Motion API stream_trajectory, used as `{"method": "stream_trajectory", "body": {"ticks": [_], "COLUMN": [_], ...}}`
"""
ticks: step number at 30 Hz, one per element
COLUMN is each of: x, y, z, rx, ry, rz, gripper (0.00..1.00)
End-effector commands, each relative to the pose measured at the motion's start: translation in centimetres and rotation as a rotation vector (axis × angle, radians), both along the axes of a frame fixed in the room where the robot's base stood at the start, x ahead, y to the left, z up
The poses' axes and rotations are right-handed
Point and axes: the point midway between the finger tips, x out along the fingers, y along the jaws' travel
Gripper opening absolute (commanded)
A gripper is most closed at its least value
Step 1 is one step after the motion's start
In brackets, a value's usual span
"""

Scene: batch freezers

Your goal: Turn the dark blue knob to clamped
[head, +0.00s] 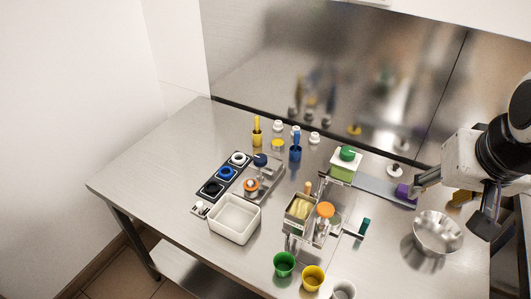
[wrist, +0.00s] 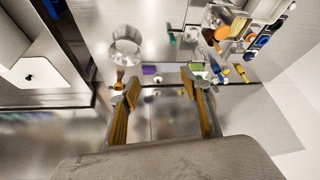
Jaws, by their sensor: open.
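A dark blue round knob (head: 260,160) stands on a small metal fixture (head: 271,178) near the middle of the steel table in the head view. Its setting is too small to read. In the wrist view I cannot make it out for certain among the small items at the upper right. My gripper (head: 453,203) is at the right side of the table in the head view, far from the knob. In the wrist view my gripper (wrist: 160,81) has its two fingers spread apart with nothing between them.
A dark panel (head: 213,198) with white, blue and black round pieces lies left of the fixture. A white tub (head: 234,218), an orange-topped holder (head: 325,210), a green-topped box (head: 343,170) and a steel bowl (head: 437,233) stand around. The table's left end is clear.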

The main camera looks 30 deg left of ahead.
Motion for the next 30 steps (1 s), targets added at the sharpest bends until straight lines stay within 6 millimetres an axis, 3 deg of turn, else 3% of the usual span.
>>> {"method": "stream_trajectory", "body": {"ticks": [16,30], "x": [8.5,13.5], "y": [10.0,20.3], "z": [-1.1,-4.7], "rx": [-0.006,-0.014], "ry": [0.019,0.034], "rz": [0.149,0.274], "gripper": [0.47,0.47]}}
